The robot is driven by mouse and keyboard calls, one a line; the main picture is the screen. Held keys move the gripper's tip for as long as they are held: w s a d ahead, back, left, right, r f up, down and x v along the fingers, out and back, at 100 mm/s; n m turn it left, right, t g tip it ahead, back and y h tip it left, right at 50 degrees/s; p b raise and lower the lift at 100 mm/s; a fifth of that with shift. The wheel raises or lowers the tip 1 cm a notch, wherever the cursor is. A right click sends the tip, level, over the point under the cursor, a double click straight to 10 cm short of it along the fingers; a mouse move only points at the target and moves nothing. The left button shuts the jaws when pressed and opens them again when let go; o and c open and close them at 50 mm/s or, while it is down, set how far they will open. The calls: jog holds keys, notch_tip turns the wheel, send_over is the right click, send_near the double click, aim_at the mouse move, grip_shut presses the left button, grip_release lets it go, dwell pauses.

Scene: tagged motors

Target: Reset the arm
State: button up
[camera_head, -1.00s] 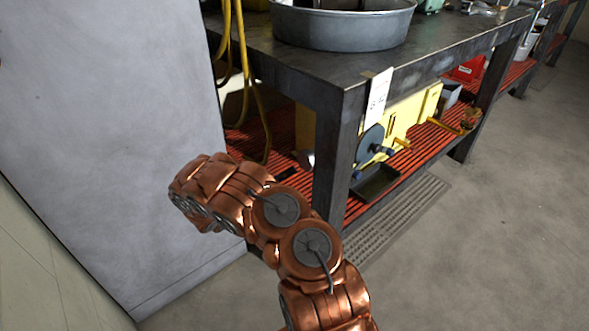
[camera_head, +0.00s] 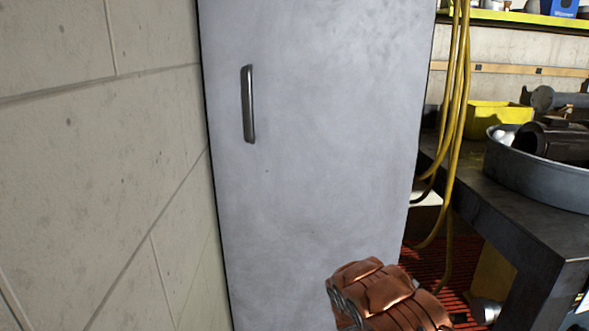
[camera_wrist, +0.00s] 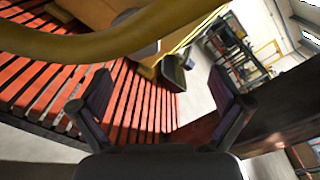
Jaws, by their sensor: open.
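My gripper (camera_wrist: 160,110) shows in the wrist view with its two dark fingers spread wide apart and nothing between them. Beyond it are the red slats of a low shelf (camera_wrist: 60,85). A yellow hose (camera_wrist: 110,42) crosses close in front of the wrist camera at the top. In the head view only part of my copper arm shows at the bottom, in front of the grey cabinet; the gripper itself is not visible there.
A tall grey cabinet (camera_head: 320,160) with a handle (camera_head: 248,104) stands beside a block wall (camera_head: 100,170). Yellow hoses (camera_head: 455,130) hang between the cabinet and a dark workbench (camera_head: 540,230). A round metal tub (camera_head: 540,180) and a yellow bin (camera_head: 497,116) sit at right.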

jog(key=s+a+r+m+g+y+p, duration=0.25)
jog(key=s+a+r+m+p, duration=0.3)
jog(key=r, duration=0.45)
jog(key=s+a+r+m+g+y+p, duration=0.1)
jog(key=s+a+r+m+y+p, duration=0.3)
jog(key=s+r+m, duration=0.45)
jog(key=s+a+r+m+g+y+p, duration=0.3)
jog(key=s+r+p, duration=0.35)
jog(key=r, duration=0.65)
jog(key=s+a+r+m+t+y+p, duration=0.5)
jog(key=s+a+r+m+y+p, duration=0.3)
jog(key=s+a+r+p, duration=0.4)
jog(key=s+a+r+m, duration=0.1)
jog(key=s+a+r, duration=0.3)
jog(key=a, duration=0.2)
jog(key=shift+a+m, duration=0.25)
jog(key=shift+m, duration=0.05)
